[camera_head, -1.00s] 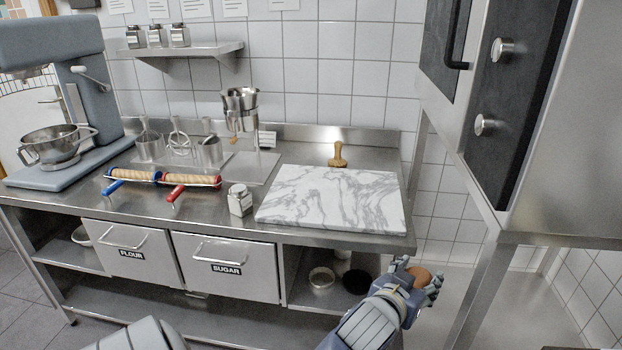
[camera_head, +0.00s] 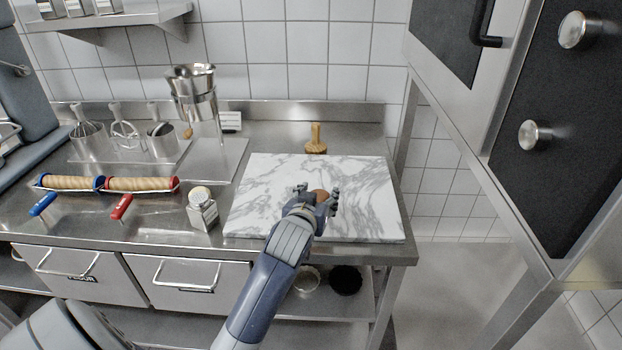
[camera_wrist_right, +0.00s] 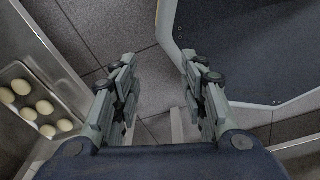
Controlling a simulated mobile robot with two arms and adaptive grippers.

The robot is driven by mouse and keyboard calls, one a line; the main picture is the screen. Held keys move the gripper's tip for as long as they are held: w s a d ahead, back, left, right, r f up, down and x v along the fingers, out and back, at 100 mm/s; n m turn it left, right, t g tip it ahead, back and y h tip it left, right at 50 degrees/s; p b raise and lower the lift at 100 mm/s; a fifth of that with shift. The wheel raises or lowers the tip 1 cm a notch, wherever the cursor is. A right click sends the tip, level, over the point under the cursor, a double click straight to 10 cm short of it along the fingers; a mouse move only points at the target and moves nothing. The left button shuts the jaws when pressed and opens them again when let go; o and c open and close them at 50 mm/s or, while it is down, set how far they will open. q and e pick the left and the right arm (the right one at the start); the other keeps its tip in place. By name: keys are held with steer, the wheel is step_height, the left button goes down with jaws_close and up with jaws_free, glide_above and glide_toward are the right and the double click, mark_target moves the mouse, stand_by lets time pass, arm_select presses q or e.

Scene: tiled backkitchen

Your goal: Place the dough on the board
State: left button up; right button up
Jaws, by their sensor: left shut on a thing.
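The marble board (camera_head: 365,190) lies flat on the steel worktop, white with grey veins. My left gripper (camera_head: 318,197) is over the front middle of the board, shut on the dough (camera_head: 319,194), a small brown ball partly hidden between the fingers. I cannot tell whether the dough touches the board. My right gripper (camera_wrist_right: 157,68) is open and empty in the right wrist view, above the tiled floor.
A wooden stamp (camera_head: 315,138) stands behind the board. A shaker jar (camera_head: 202,210) and rolling pins (camera_head: 107,184) are to its left. A steel oven-like unit (camera_head: 520,130) stands at right. A tray (camera_wrist_right: 18,72) of pale balls shows in the right wrist view.

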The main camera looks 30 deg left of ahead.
mark_target(316, 191)
arm_select(q)
steer(key=w+a, duration=0.2)
steer(key=w, duration=0.1)
steer(key=w+a+p, duration=0.1)
steer(key=w, duration=0.1)
steer(key=shift+a+f, duration=0.15)
steer(key=shift+a, duration=0.2)
steer(key=w+a, duration=0.2)
steer(key=w, duration=0.1)
steer(key=w+a+p, duration=0.1)
steer(key=shift+w+a+f, duration=0.2)
steer(key=shift+w+f, duration=0.1)
steer(key=shift+f, duration=0.05)
steer(key=shift+w+a+f, duration=0.15)
steer(key=shift+w+a, duration=0.1)
steer(key=shift+w, duration=0.15)
step_height(316, 191, down, 3)
steer(key=shift+s+p, duration=0.1)
steer(key=shift+p, duration=0.3)
steer(key=shift+f, duration=0.25)
arm_select(e)
steer(key=shift+s+d+r, duration=0.1)
steer(key=shift+s+r, duration=0.05)
steer(key=shift+r, duration=0.6)
steer(key=shift+s+d+r, duration=0.1)
steer(key=shift+s+r, duration=0.05)
steer(key=shift+r, duration=0.6)
